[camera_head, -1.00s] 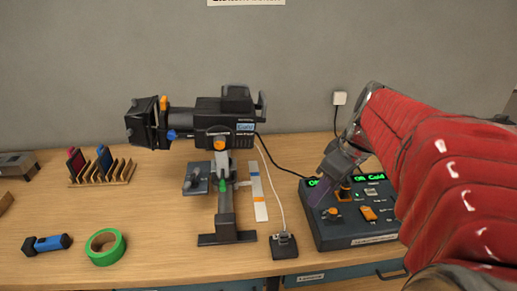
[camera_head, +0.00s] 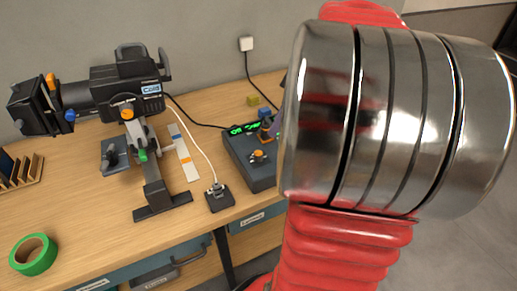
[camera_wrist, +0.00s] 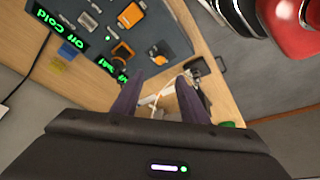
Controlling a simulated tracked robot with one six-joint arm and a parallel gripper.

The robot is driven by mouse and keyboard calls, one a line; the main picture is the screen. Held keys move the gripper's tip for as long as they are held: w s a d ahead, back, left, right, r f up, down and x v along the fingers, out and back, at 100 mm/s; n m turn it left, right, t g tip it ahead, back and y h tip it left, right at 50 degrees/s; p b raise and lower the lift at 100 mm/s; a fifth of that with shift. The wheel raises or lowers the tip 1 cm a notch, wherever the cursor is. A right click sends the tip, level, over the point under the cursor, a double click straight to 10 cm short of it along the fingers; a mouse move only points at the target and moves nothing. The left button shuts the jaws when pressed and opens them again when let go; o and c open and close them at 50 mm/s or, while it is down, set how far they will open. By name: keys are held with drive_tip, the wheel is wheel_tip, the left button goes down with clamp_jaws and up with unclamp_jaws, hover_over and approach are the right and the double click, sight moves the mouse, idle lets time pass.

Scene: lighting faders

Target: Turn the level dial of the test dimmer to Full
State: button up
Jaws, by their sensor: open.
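The test dimmer (camera_head: 243,152) is a dark sloped box at the right of the bench. Its green display (camera_head: 243,128) is partly covered in the head view; the wrist view shows "Off Cold" (camera_wrist: 52,22) on it. A round knob with an orange top (camera_head: 258,156) is on its panel. The wrist view shows that knob (camera_wrist: 159,53), an orange-based control (camera_wrist: 122,52) and an orange switch (camera_wrist: 132,14). I cannot read which is the level dial. My gripper (camera_wrist: 158,82) is open and empty, its dark fingers beside the panel's edge. My arm hides most of it in the head view.
A spotlight on a stand (camera_head: 125,95) is left of the dimmer. A small box with cables (camera_head: 219,197) sits at the dimmer's front left. Blue (camera_head: 265,112) and yellow (camera_head: 253,101) blocks lie behind the dimmer. Green tape (camera_head: 33,255) lies at front left.

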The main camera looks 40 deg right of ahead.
sight(259, 152)
drive_tip(key=x, duration=1.3)
drive_tip(key=shift+f, duration=0.2)
